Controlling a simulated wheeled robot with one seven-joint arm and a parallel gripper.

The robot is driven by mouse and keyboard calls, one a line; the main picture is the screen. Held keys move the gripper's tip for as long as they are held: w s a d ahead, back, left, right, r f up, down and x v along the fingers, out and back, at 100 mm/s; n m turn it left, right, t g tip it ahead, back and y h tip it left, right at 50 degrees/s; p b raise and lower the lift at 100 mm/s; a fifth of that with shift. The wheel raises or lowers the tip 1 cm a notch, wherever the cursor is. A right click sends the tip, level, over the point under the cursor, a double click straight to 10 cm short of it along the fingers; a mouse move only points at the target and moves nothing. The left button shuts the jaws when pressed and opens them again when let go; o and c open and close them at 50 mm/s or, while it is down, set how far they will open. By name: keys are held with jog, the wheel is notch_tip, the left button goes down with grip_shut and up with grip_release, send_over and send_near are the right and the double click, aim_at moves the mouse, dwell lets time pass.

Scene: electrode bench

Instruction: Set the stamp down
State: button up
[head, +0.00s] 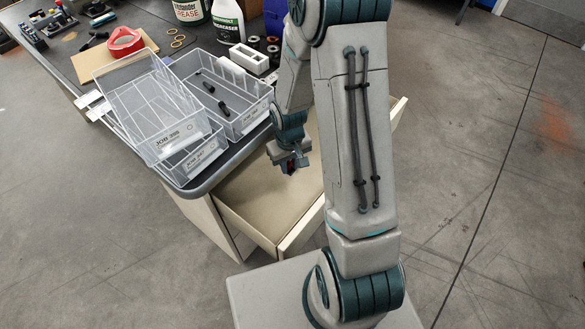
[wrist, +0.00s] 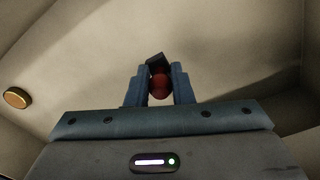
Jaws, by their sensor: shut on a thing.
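My gripper (wrist: 160,90) is shut on the stamp (wrist: 159,85), which has a round red part and a dark block at its far end. In the head view my gripper (head: 291,166) hangs over the open drawer (head: 257,210) at the bench corner. Only a small dark red bit of the stamp shows there between the fingers. In the wrist view the pale drawer floor fills the background. I cannot tell whether the stamp touches it.
A round gold-coloured thing (wrist: 16,97) shows at the left in the wrist view. Clear trays (head: 150,105) crowd the bench corner; one holds black parts. The visible drawer floor is mostly bare.

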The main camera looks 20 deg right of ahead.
jog(key=shift+w+d+f, duration=0.5)
jog(key=shift+w+d, duration=0.05)
jog(key=shift+d, duration=0.05)
jog(key=shift+f+b, duration=0.4)
jog(key=shift+f, duration=1.6)
jog(key=shift+f, duration=0.1)
jog(key=shift+f, duration=0.15)
jog(key=o, duration=0.8)
jog(key=shift+r, duration=0.2)
